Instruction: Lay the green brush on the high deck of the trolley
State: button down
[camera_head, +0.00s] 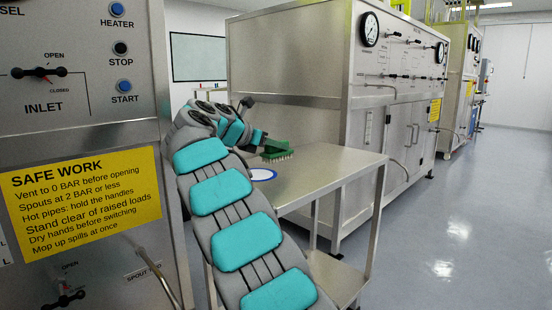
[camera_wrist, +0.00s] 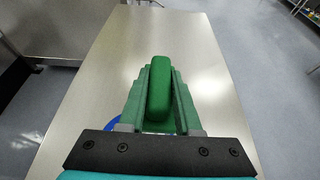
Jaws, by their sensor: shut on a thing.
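The green brush (camera_head: 277,148) is at the far part of the trolley's high deck (camera_head: 325,172), its pale bristles facing down. I cannot tell whether the bristles touch the deck or hang just above it. My gripper (camera_head: 262,137) is shut on the brush from above and behind. In the wrist view, the brush's rounded green grip (camera_wrist: 160,90) lies between the two fingers of my gripper (camera_wrist: 160,72), with the bare steel deck (camera_wrist: 205,65) around it. The bristles are hidden there.
A white disc with a blue rim (camera_head: 262,174) lies on the high deck, nearer than the brush. The trolley's lower deck (camera_head: 335,278) looks empty. A steel cabinet with gauges (camera_head: 400,120) stands behind the trolley; a control panel (camera_head: 80,110) stands at left. Floor at right is clear.

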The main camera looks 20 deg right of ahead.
aim_at(275, 156)
jog(key=shift+f+b, duration=0.65)
jog(key=shift+f, duration=1.1)
jog(key=c, duration=0.6)
grip_release()
jog(key=shift+f, duration=0.1)
jog(key=p+v, duration=0.2)
jog(key=v, duration=1)
